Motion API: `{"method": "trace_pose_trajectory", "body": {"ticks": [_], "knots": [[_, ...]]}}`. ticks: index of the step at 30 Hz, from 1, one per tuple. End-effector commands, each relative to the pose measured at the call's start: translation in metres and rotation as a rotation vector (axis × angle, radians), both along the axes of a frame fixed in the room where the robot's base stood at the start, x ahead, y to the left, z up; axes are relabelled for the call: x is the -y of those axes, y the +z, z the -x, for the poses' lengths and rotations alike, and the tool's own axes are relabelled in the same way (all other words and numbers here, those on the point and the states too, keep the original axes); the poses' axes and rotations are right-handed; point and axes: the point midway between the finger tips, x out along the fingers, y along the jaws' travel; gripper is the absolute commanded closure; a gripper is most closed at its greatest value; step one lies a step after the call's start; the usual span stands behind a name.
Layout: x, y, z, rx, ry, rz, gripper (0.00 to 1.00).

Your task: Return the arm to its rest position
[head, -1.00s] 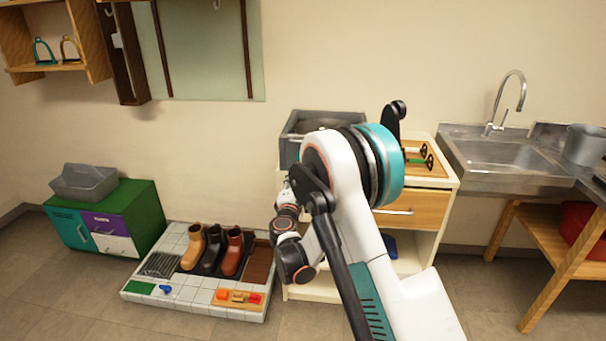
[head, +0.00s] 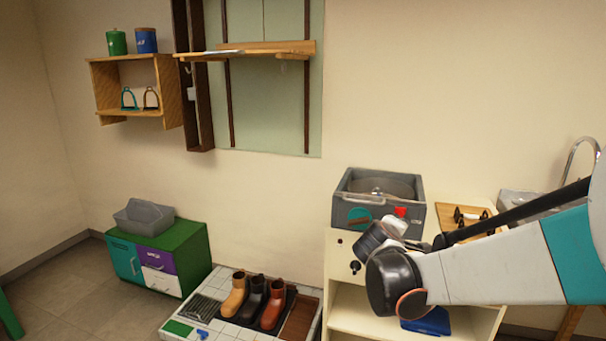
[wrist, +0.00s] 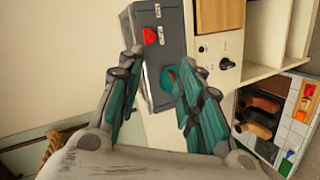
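My gripper (wrist: 160,72) is open in the wrist view, its two teal-padded fingers spread apart with nothing held between them. Beyond the fingers is the grey box (wrist: 163,45) with a red knob and a teal disc on its face. In the head view my arm reaches in from the right edge, with its dark wrist joint in front of the cabinet; the fingers cannot be made out there. The grey box (head: 425,212) stands on the cream cabinet (head: 341,265), just behind my wrist.
A tiled platform (head: 225,332) with several boots stands on the floor left of the cabinet. A green-topped chest (head: 190,241) holds a grey caddy (head: 144,222). Wall shelves (head: 135,113) hang at upper left. A sink tap (head: 581,150) is at right.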

Motion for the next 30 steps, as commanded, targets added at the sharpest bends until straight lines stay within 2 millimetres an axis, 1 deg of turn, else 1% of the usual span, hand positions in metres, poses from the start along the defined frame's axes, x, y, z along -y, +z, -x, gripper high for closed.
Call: {"method": "trace_pose_trajectory", "body": {"ticks": [1,5,6,8,13,17,18,24,27,30], "knots": [[0.005,0.006,0.018,-0.009,-0.020,-0.047,0.67],[0.011,0.013,0.058,-0.032,-0.068,-0.177,0.67],[0.012,0.015,0.071,-0.039,-0.083,-0.216,0.67],[0.014,0.016,0.091,-0.051,-0.106,-0.277,0.67],[0.013,0.015,0.148,-0.084,-0.168,-0.444,0.67],[0.009,0.010,0.192,-0.112,-0.214,-0.572,0.67],[0.007,0.008,0.205,-0.119,-0.228,-0.611,0.67],[-0.009,-0.007,0.271,-0.166,-0.295,-0.806,0.67],[-0.018,-0.016,0.300,-0.189,-0.324,-0.895,0.67],[-0.027,-0.024,0.323,-0.209,-0.348,-0.969,0.67]]}}
